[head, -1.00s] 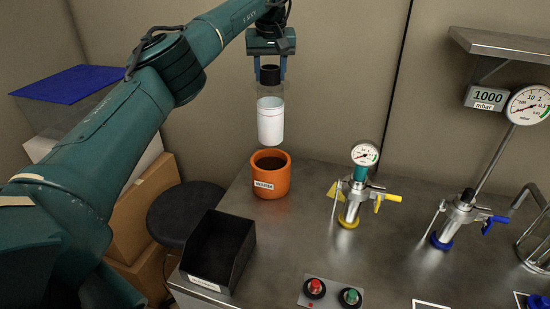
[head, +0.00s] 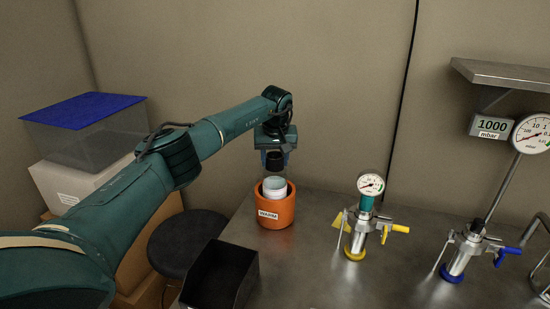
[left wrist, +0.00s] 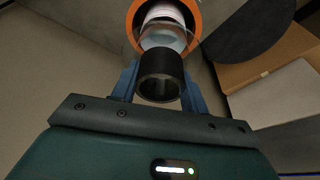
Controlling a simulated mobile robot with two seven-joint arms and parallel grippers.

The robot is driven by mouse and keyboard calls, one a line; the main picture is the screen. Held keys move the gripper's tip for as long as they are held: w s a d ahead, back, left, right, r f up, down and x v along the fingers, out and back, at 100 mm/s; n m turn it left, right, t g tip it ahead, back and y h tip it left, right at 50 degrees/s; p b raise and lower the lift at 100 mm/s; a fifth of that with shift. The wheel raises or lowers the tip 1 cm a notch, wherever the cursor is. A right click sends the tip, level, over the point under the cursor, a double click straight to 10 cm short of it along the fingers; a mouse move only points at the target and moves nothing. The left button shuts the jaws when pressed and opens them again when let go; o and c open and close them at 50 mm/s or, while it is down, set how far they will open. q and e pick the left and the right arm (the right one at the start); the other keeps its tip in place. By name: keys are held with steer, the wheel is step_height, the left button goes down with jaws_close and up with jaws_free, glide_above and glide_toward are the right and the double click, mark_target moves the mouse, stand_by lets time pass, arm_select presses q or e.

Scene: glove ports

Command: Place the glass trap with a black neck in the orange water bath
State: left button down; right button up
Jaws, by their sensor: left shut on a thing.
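The glass trap (head: 274,187) has a black neck and a white lower part. It stands upright with its lower part inside the orange water bath (head: 276,211), which is labelled WARM. My left gripper (head: 274,163) is directly above the bath and shut on the black neck. In the left wrist view the black neck (left wrist: 161,75) sits between the blue fingers, with the orange rim (left wrist: 134,18) around the white part beyond it. The bottom of the trap is hidden by the bath wall, so I cannot tell whether it touches the floor of the bath. My right gripper is not in view.
A black open bin (head: 220,277) is at the table's front left. A valve with a yellow handle and gauge (head: 362,220) stands right of the bath, and a blue-handled one (head: 466,250) farther right. A dark round stool (head: 187,240) is beside the table.

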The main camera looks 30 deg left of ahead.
arm_select(q)
steer(key=c, duration=0.7)
jaws_free()
steer(key=shift+c, duration=0.2)
steer(key=shift+r, duration=0.1)
steer(key=shift+d+r, duration=0.1)
steer(key=shift+r, duration=0.2)
steer(key=v, duration=1.1)
steer(key=shift+s+r, duration=0.15)
steer(key=shift+r, duration=0.05)
